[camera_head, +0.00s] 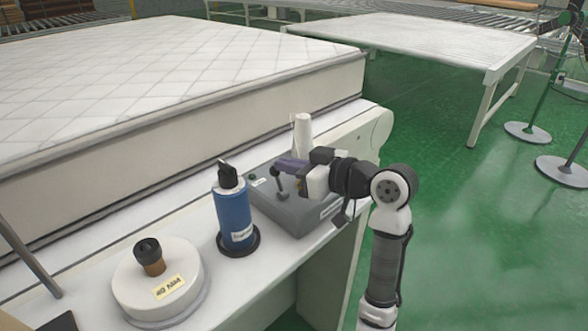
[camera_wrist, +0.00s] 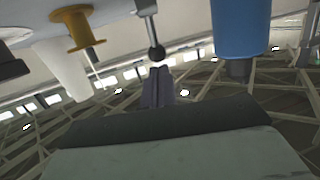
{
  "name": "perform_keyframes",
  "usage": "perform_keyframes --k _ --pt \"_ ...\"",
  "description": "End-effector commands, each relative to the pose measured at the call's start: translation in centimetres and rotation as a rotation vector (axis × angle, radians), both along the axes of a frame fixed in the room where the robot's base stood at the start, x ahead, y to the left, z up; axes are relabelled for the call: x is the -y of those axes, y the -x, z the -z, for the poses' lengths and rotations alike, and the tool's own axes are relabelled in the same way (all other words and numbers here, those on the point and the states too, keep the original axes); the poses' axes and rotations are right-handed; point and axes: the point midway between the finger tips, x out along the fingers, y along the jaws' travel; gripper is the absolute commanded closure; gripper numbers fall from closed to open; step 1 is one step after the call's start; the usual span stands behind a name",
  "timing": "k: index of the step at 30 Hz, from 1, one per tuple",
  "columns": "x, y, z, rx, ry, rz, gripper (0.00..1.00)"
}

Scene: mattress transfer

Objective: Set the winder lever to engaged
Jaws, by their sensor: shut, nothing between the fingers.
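The winder is a grey box (camera_head: 300,218) at the table's edge. Its lever (camera_head: 282,187) is a short thin dark rod with a round black knob, standing on the box's left part. In the wrist view the lever (camera_wrist: 147,22) hangs from the top of the picture, its black knob just beyond my fingertips. My gripper (camera_head: 280,164) reaches in from the right above the box, with its purple fingers shut and empty. The gripper also shows in the wrist view (camera_wrist: 159,72). The fingertips are very close to the knob; I cannot tell whether they touch it.
A blue bottle (camera_head: 236,213) with a black top stands left of the box. A white round weight-like object (camera_head: 155,275) is farther left. A white cone (camera_head: 302,135) rises behind my fingers, and a yellow spool (camera_wrist: 79,27) is near it. A mattress (camera_head: 190,80) lies behind.

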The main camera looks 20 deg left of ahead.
Motion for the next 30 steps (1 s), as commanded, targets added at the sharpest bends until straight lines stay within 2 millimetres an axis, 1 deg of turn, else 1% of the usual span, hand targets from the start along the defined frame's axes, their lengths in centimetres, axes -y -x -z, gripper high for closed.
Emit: perform_keyframes --k 6,23,30 --pt "-0.44 -0.13 -0.07 0.0 0.0 0.0 1.0" --pt "-0.52 -0.18 -0.09 0.0 0.0 0.0 1.0" --pt "-0.78 -0.28 -0.7 0.001 0.0 0.0 1.0"
